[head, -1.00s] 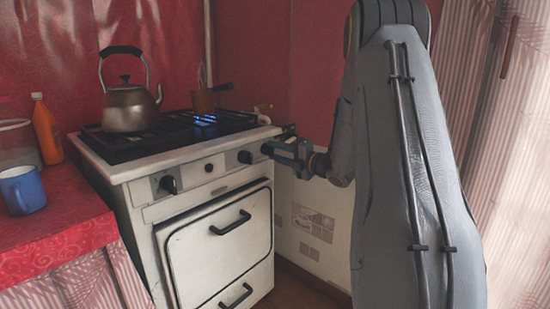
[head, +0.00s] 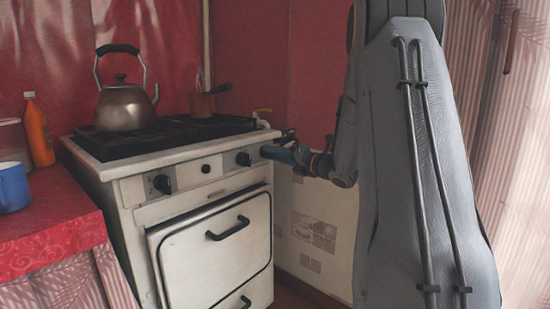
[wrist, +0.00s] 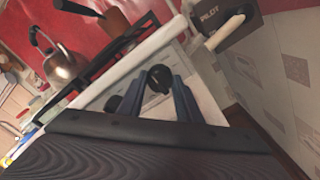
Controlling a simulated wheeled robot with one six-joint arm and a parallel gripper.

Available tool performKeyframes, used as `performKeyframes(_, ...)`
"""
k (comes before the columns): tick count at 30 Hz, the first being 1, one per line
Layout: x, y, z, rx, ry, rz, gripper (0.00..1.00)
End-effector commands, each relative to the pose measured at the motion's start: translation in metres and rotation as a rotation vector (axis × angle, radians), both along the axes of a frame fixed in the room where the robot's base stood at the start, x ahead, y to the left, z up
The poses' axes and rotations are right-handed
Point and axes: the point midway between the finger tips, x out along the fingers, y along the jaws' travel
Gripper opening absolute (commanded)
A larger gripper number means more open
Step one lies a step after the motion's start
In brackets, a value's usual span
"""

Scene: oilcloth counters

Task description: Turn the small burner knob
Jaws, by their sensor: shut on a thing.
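The white stove (head: 205,203) has several dark knobs along its front panel. The small burner knob (head: 243,158) is the black one at the panel's right end. My gripper (head: 263,152) reaches it from the right. In the wrist view the round black knob (wrist: 159,76) sits between the tips of my two blue fingers (wrist: 160,86), which are shut on it. No flame shows on the burners. The knob's exact angle is hard to read.
A kettle (head: 122,106) stands on the left of the stove top, and a small brown pot (head: 202,103) stands at the back. An orange bottle (head: 38,132) and a blue mug (head: 13,187) are on the red counter (head: 60,222). A wall is close on the right.

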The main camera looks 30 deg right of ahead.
Motion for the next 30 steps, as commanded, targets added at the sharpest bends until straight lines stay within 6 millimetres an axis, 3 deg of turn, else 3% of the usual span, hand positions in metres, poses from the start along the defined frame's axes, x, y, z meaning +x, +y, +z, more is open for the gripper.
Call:
performKeyframes(11,0.0,0.0,-0.001,-0.005,0.0,0.001,0.09)
performKeyframes(12,0.0,0.0,-0.001,-0.005,0.0,0.001,0.35)
performKeyframes(15,0.0,0.0,-0.001,-0.005,0.0,0.001,0.5)
performKeyframes(25,-0.002,-0.001,0.0,-0.004,-0.001,-0.001,0.5)
performKeyframes(30,-0.022,-0.009,0.0,-0.004,0.001,-0.002,0.5)
